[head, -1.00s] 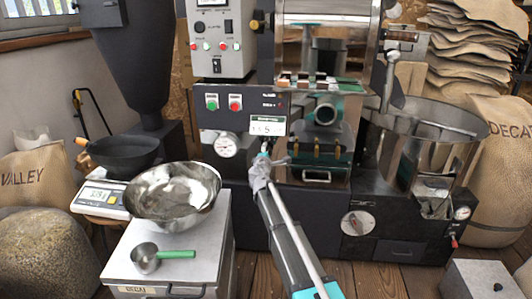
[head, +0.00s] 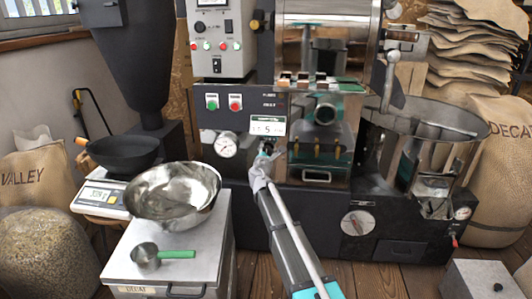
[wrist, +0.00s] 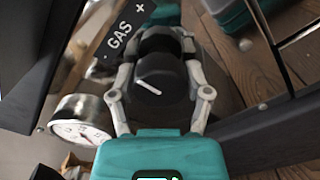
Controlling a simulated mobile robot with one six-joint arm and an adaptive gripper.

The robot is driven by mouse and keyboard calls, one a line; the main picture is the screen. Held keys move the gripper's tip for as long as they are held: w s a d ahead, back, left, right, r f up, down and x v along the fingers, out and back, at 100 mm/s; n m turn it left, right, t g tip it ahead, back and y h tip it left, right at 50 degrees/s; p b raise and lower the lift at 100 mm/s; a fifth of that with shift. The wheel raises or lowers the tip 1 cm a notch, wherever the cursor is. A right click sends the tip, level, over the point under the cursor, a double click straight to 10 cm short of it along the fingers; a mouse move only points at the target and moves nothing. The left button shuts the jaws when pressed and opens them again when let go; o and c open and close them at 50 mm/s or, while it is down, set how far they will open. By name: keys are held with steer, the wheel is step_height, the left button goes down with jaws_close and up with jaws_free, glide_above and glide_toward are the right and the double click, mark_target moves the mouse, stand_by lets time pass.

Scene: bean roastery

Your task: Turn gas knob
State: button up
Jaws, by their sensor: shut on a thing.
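The gas knob (wrist: 160,82) is round and black with a white pointer line, and it fills the middle of the wrist view. The black GAS label (wrist: 120,38), with a plus sign, is beside it at the upper left. My gripper (wrist: 160,72) has a finger on each side of the knob and is shut on it. In the head view my gripper (head: 263,158) is at the front of the roaster (head: 240,120), just below the lit display; there the knob is mostly hidden by the gripper.
A pressure gauge (wrist: 80,122) sits close to the left finger; it also shows in the head view (head: 225,145). A steel bowl (head: 172,190) and a green-handled scoop (head: 150,254) stand on the cabinet at left. The cooling tray (head: 430,120) is at right.

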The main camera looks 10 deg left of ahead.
steer(key=o, duration=1.2)
steer(key=shift+c, duration=0.2)
steer(key=shift+s, duration=0.1)
steer(key=s, duration=1.1)
steer(key=shift+s+a, duration=0.2)
steer(key=shift+s, duration=0.2)
